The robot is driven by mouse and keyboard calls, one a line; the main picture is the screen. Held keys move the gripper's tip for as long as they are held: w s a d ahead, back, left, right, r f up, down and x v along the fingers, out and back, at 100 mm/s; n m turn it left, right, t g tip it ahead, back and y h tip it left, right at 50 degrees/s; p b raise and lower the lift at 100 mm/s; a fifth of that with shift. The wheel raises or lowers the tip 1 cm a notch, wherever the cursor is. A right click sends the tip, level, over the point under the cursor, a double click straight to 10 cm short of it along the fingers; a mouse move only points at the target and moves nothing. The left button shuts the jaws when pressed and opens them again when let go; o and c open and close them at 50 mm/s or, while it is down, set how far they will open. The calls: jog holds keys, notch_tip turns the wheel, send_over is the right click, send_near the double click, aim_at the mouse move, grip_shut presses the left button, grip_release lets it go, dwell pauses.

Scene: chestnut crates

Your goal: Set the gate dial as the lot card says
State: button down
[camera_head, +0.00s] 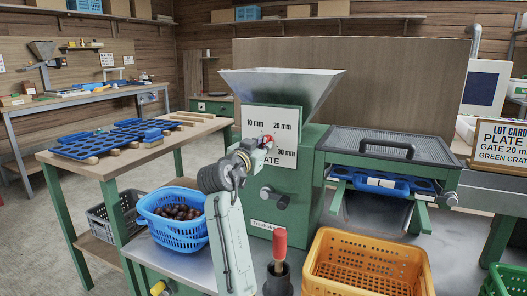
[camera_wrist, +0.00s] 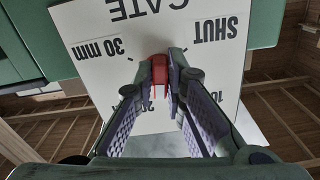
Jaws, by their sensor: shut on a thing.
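The gate dial's red knob (camera_head: 268,139) is on a white plate (camera_head: 284,155) on the front of the green machine. The plate reads 10 mm, 20 mm and 30 mm; SHUT also shows, upside down, in the wrist view. My gripper (camera_wrist: 160,75) is shut on the red knob (camera_wrist: 160,88), one finger on each side. Which mark the knob points to cannot be told, as the fingers cover part of it. The lot card (camera_head: 497,143) stands at the right and is cut off by the picture edge; its readable part says PLATE, GATE 20 m and GREEN CRAT.
A metal hopper (camera_head: 282,90) tops the machine. A blue basket of chestnuts (camera_head: 172,232) stands left of my arm, an orange crate (camera_head: 368,247) right of it. A red-handled tool (camera_head: 280,240) stands in front. A blue plate marked L (camera_head: 380,183) sits under the grille.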

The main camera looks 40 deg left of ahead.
jog(key=m+b, duration=0.2)
jog(key=m, duration=0.3)
jog(key=shift+a+m, duration=0.1)
jog(key=shift+m, duration=0.2)
dwell(0.5)
jog(key=c, duration=1.6)
grip_release()
jog(key=shift+c, duration=0.2)
jog(key=v, duration=1.2)
jog(key=shift+r, duration=0.1)
